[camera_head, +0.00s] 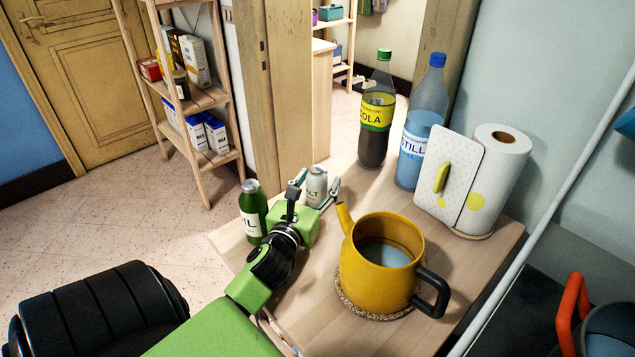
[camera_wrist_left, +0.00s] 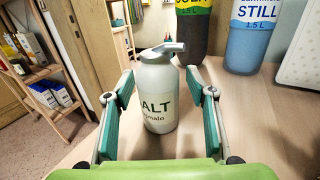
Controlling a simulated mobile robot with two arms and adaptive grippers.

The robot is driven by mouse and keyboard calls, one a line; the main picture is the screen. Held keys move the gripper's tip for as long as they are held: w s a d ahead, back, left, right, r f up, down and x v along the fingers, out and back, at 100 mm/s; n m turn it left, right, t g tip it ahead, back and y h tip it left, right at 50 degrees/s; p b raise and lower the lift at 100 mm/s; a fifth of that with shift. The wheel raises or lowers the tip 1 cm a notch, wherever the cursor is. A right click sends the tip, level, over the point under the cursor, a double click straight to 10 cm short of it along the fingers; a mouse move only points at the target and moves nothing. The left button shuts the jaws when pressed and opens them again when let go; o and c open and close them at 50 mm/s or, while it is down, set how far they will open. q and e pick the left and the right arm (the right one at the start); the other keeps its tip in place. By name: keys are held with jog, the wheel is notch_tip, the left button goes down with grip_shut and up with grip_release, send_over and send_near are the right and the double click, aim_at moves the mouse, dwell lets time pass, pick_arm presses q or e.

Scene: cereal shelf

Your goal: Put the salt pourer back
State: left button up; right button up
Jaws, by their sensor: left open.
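The salt pourer (camera_head: 316,184) is a pale grey bottle with a cream label, upright on the wooden counter (camera_head: 330,325). In the left wrist view the salt pourer (camera_wrist_left: 158,95) stands between the spread fingers, with a gap on both sides. My left gripper (camera_head: 313,186) is open around it; its green-padded fingers also show in the left wrist view (camera_wrist_left: 160,105). The pourer's lower part is hidden behind the gripper in the head view. My right gripper is not in view.
A green oil bottle (camera_head: 252,212) stands close left of my gripper. A yellow kettle (camera_head: 380,270) is close right. A cola bottle (camera_head: 376,115), a water bottle (camera_head: 421,130) and a paper towel roll (camera_head: 497,180) stand behind. A wooden shelf (camera_head: 206,98) holds boxes beyond the counter.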

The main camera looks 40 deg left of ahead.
aim_at(314, 188)
pick_arm(q)
jog(key=shift+r, duration=0.25)
jog(key=v, duration=0.6)
jog(key=shift+s+f+b, duration=0.15)
jog(key=shift+f+b, duration=0.05)
jog(key=shift+b, duration=0.15)
jog(key=shift+s+d+r, duration=0.1)
jog(key=shift+s+d, duration=0.2)
jog(key=shift+s, duration=0.25)
jog(key=shift+r, duration=0.1)
